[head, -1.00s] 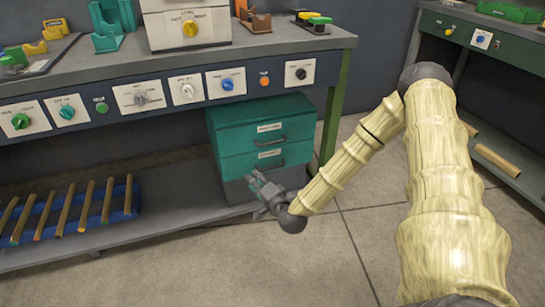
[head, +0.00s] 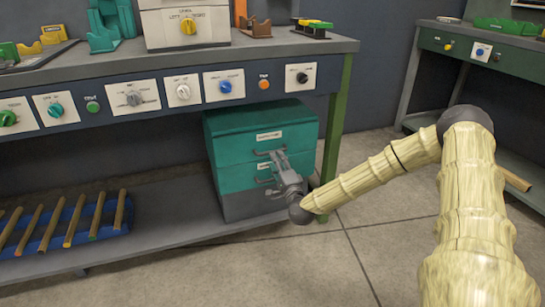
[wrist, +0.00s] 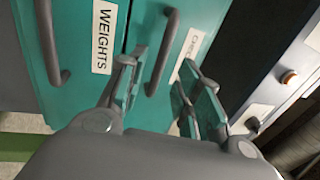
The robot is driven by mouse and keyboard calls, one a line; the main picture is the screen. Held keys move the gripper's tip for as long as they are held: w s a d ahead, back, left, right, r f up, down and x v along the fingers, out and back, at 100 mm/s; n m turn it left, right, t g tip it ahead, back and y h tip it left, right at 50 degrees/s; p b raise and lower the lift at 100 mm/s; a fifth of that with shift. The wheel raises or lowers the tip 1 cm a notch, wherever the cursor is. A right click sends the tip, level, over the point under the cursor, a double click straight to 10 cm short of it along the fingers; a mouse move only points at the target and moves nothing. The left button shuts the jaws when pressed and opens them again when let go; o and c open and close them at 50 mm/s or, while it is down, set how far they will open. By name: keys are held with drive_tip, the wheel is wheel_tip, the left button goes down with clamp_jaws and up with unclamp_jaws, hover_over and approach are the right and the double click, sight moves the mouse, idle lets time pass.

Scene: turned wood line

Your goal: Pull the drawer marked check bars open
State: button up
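The teal drawer unit (head: 225,150) stands under the bench, with two labelled drawers that look shut. In the wrist view, the drawer label reading "CHEC", partly hidden by a finger, (wrist: 187,52) is beside a dark bar handle (wrist: 160,60). This is the upper drawer. The lower drawer's label reads "WEIGHTS" (wrist: 104,35), with its own handle (wrist: 50,45) at left. My gripper (head: 276,160) is at the upper drawer's front. In the wrist view my gripper (wrist: 163,62) is open, with the upper handle between its fingers in the picture. I cannot tell whether they touch it.
The bench's control panel (head: 205,102) with several knobs overhangs the drawers. A green bench leg (head: 335,125) stands just right of them. A blue rack (head: 55,245) of wooden bars lies on the low shelf at left. Open floor (head: 300,275) lies in front.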

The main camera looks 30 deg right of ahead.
drive_tip(key=shift+b+x, duration=0.8)
drive_tip(key=shift+x, duration=1.95)
clamp_jaws()
